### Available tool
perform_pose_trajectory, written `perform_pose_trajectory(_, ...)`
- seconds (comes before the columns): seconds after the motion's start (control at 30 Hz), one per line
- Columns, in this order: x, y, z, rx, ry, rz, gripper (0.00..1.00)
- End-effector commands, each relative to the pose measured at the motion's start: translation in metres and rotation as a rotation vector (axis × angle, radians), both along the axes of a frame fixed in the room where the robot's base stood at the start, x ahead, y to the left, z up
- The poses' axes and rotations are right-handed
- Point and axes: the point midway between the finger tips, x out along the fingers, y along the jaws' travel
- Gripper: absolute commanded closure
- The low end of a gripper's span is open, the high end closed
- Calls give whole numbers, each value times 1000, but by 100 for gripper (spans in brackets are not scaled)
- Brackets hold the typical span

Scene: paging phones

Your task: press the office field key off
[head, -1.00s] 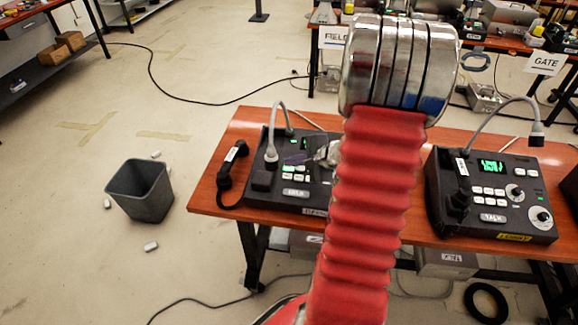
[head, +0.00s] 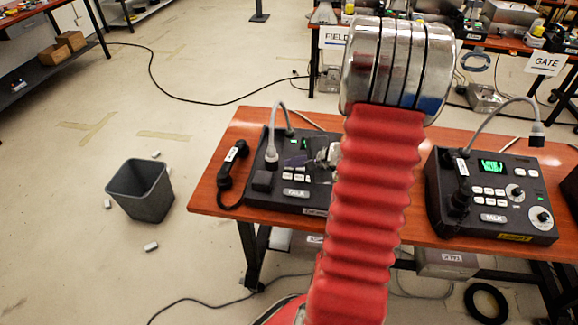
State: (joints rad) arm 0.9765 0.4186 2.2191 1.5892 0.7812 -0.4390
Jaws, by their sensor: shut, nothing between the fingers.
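Two dark paging phones stand on the wooden table. The left phone (head: 293,187) has a small row of keys (head: 295,177), which look white and unlit, a TALK bar (head: 296,193) and a partly hidden display. The right phone (head: 518,216) has a lit green display (head: 491,166), white keys and two dials. I cannot read a key label that says field, nor tell which phone is the office one. My gripper (head: 320,157) is a small metallic shape over the right part of the left phone, shut and empty, partly hidden by my red arm. Whether it touches the phone cannot be told.
A black handset (head: 231,170) lies at the table's left end. Gooseneck microphones (head: 272,135) rise from the phones. A grey bin (head: 140,191) stands on the floor at left. Signs FIELD (head: 334,37) and GATE (head: 545,64) hang behind.

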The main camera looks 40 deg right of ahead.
Motion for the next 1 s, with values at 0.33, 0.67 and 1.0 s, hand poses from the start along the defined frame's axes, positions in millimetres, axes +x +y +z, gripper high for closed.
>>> perform_pose_trajectory(0.33,-1,3,9,-2,0,1,100)
perform_pose_trajectory(0.67,-2,3,10,0,0,0,100)
perform_pose_trajectory(1.0,-4,6,29,-2,-1,1,100)
